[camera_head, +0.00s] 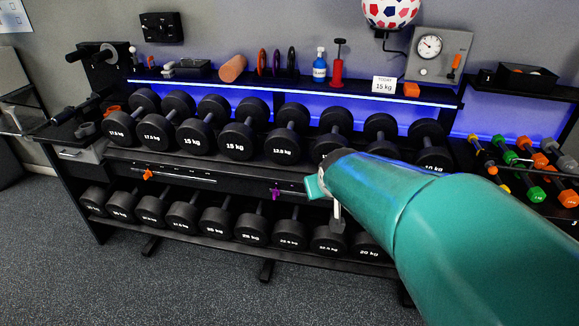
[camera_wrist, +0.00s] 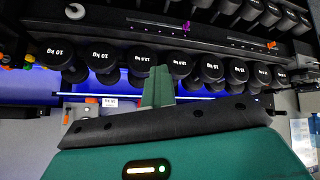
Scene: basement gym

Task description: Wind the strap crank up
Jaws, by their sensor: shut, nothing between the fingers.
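A black wall unit with a round disc and a handle (camera_head: 103,56) is at the upper left in the head view, above the left end of the rack. It may be the strap crank, but I cannot tell for sure. My gripper (camera_wrist: 158,85) shows as teal fingers closed together in the wrist view, with nothing between them. In the head view my teal arm reaches in from the lower right, and its end is in front of the right half of the dumbbell rack, well apart from the wall unit. The wrist view does not clearly show the unit.
The black rack (camera_head: 180,172) holds two rows of dumbbells. Its top shelf carries a blue bottle (camera_head: 320,66), a red pump (camera_head: 338,68), an orange roller (camera_head: 232,68) and a card (camera_head: 384,85). A gauge panel (camera_head: 440,55) is at right. The floor (camera_head: 150,285) in front is clear.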

